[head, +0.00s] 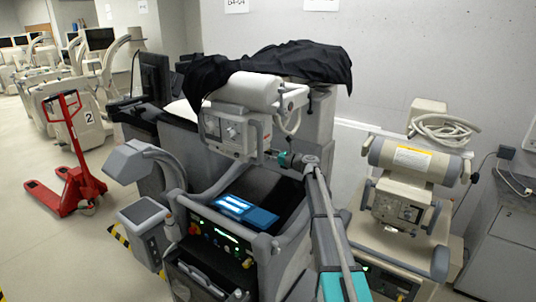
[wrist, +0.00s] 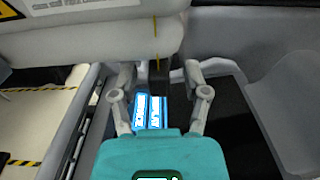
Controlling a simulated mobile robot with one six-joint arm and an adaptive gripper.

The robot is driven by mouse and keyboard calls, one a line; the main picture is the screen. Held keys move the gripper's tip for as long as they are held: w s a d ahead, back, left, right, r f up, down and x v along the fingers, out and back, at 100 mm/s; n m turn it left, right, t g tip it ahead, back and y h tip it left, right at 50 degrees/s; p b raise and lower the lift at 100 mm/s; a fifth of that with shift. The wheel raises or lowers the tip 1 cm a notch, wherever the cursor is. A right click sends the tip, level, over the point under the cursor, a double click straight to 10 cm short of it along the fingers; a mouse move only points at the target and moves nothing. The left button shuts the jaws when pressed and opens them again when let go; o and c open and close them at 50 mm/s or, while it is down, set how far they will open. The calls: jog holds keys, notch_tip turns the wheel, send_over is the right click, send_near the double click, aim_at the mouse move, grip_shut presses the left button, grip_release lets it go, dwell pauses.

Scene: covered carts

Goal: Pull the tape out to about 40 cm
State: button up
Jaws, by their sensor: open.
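A thin yellow strip, which looks like the tape (wrist: 156,38), runs down the front of the pale tube housing in the wrist view. A dark narrow piece lies below it, between my fingers; I cannot tell whether it belongs to the tape. I cannot make out the tape in the head view. The tube housing (head: 248,92) is a white cylinder above a grey control box (head: 226,132). My gripper (wrist: 158,68) is open, its two fingers apart on either side of the strip's line. In the head view my gripper (head: 272,155) is beside the box's right side.
A lit blue screen (head: 245,208) lies on the cart below my gripper. A black cover (head: 275,65) drapes over the cart's top. A second beige unit (head: 412,160) stands at right. A red pallet jack (head: 70,165) stands on open floor at left.

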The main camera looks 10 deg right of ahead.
jog(key=shift+w+a, duration=0.3)
grip_shut()
dwell(0.3)
